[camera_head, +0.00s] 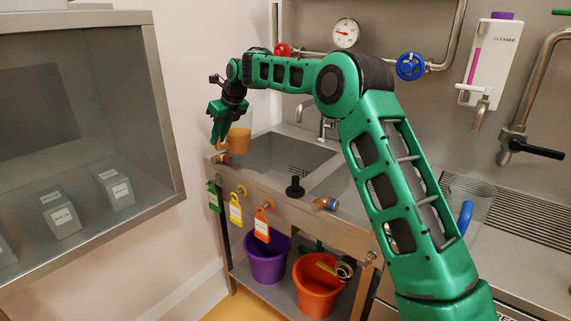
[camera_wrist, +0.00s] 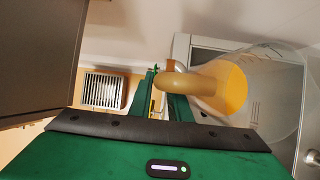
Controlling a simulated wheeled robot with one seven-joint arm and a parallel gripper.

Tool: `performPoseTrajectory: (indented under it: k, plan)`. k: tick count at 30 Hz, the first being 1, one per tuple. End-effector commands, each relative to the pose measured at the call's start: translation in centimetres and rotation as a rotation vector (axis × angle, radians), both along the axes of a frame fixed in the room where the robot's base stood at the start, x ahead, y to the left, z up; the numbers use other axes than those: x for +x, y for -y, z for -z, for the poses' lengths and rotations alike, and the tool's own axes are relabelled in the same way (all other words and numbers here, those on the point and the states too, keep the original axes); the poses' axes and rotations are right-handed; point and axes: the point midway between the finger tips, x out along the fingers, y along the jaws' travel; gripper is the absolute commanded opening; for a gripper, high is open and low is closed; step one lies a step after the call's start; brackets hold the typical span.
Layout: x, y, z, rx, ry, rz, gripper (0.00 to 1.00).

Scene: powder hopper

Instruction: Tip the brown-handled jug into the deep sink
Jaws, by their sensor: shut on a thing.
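My gripper (camera_head: 219,131) is shut on the tan-brown handle (camera_wrist: 188,84) of a clear jug. The jug (camera_head: 238,139) holds orange-brown contents in its lower part and looks about upright in the head view. It is at the left end of the metal sink unit, by the left rim of the basin; I cannot tell whether its base touches the rim. In the wrist view the jug's clear wall (camera_wrist: 285,95) fills the right side, with the orange contents inside. The sink basin (camera_head: 275,160) lies to the right of the jug, and its inside looks empty.
A faucet (camera_head: 327,122) stands behind the basin. A black knob (camera_head: 295,187) stands at its front edge. A clear vessel with a blue handle (camera_head: 466,216) is right of my arm. Purple (camera_head: 267,258) and orange (camera_head: 318,287) buckets sit below. A glass-fronted cabinet (camera_head: 160,110) is left.

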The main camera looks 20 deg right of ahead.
Motion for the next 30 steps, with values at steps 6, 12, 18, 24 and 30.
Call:
performPoseTrajectory:
  k: [6, 12, 18, 24, 30]
  plan:
    - [0.1, 3.2, -0.3, 0.100, 0.045, 0.024, 0.00]
    - [0.0, 4.6, -0.4, 0.190, 0.084, 0.028, 0.00]
    - [-0.3, 4.9, -0.6, 0.282, 0.125, 0.026, 0.00]
    - [-0.6, 5.2, -0.7, 0.375, 0.165, 0.024, 0.00]
    - [-1.0, 5.8, -0.8, 0.466, 0.204, 0.022, 0.00]
